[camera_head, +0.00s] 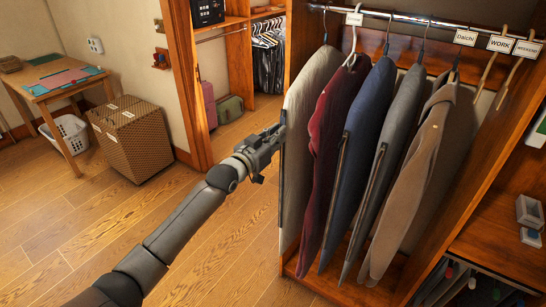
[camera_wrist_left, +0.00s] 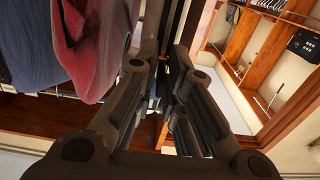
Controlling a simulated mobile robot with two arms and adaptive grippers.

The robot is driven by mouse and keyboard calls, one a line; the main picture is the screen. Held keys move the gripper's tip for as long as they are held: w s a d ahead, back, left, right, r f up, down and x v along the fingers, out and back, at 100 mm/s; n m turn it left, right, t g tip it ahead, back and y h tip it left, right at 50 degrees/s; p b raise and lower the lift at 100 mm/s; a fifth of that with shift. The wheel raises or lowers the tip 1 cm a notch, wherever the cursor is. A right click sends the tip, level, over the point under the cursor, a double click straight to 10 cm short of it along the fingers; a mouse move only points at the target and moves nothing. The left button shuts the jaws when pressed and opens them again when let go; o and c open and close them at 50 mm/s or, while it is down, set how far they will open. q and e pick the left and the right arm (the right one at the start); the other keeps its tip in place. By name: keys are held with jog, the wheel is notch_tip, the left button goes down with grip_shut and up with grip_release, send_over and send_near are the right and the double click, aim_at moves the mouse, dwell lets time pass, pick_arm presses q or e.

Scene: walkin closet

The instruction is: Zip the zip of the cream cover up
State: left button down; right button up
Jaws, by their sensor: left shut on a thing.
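The cream cover (camera_head: 312,90) hangs at the left end of the closet rail, nearest the wooden upright. A dark zip line (camera_head: 281,190) runs down its front edge. My left gripper (camera_head: 278,133) is at this front edge, in the upper half of the cover. Its fingers are shut on a small part at the edge, which looks like the zip's pull; the fingers mostly hide it. In the left wrist view the fingers (camera_wrist_left: 164,80) close around a thin dark strip. The right gripper is in neither view.
Beside the cover hang a maroon garment (camera_head: 334,120), a blue cover (camera_head: 362,140), a grey cover (camera_head: 398,150) and a brown coat (camera_head: 420,180). A patterned box (camera_head: 133,140) and a small table (camera_head: 60,82) stand left. The wooden floor (camera_head: 215,255) in front is clear.

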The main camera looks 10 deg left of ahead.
pick_arm(q)
jog(key=shift+w+r+p, duration=0.2)
jog(key=shift+r+p, duration=0.9)
jog(key=shift+r, duration=1.45)
jog(key=c, duration=1.7)
grip_release()
jog(key=shift+o, duration=0.2)
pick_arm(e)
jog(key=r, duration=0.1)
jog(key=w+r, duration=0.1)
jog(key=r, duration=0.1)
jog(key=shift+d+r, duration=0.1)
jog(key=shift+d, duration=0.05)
